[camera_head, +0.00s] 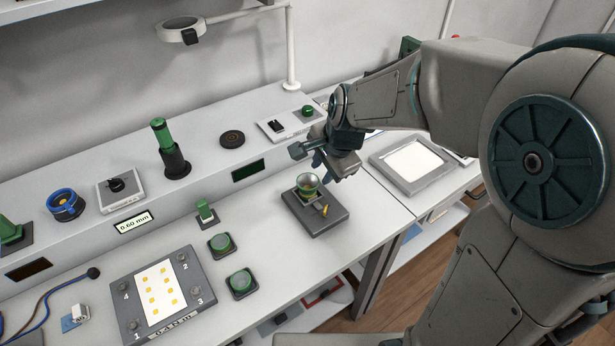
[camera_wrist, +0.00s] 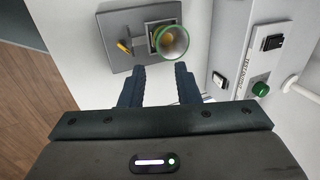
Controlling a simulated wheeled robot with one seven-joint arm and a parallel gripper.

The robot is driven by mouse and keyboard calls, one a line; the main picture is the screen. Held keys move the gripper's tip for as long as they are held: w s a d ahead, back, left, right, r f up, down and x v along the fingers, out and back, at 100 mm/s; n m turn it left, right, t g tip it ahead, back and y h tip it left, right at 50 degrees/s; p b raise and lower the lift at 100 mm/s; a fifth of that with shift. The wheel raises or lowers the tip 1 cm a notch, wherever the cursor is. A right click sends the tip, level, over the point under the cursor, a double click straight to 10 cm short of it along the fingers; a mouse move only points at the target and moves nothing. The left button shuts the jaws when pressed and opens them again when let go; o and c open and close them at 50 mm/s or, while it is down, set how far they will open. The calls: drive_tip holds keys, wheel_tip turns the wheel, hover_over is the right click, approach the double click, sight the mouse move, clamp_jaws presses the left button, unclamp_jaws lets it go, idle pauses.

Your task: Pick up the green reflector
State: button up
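The green reflector (camera_head: 308,184) is a small cup with a green rim. It sits on a dark grey block (camera_head: 322,218) near the bench's front edge, beside a small yellow peg (camera_head: 325,211). In the wrist view the reflector (camera_wrist: 173,42) shows its pale inside, just beyond my fingertips. My gripper (camera_wrist: 160,70) is open and empty, its two dark blue fingers apart. In the head view my gripper (camera_head: 318,160) hangs just above and behind the reflector; its fingers are partly hidden there. I see no contact with the reflector.
Two green-rimmed round pieces on dark bases (camera_head: 220,243) (camera_head: 240,281) lie to the left, near a small green block (camera_head: 205,210). A raised shelf (camera_head: 215,172) runs behind. A grey framed tray (camera_head: 411,164) stands to the right. Bare bench surrounds the block.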

sight(314, 188)
drive_tip(key=shift+p+x, duration=0.3)
drive_tip(key=shift+x, duration=3.95)
drive_tip(key=shift+s+f, duration=0.1)
drive_tip(key=shift+s, duration=0.05)
clamp_jaws()
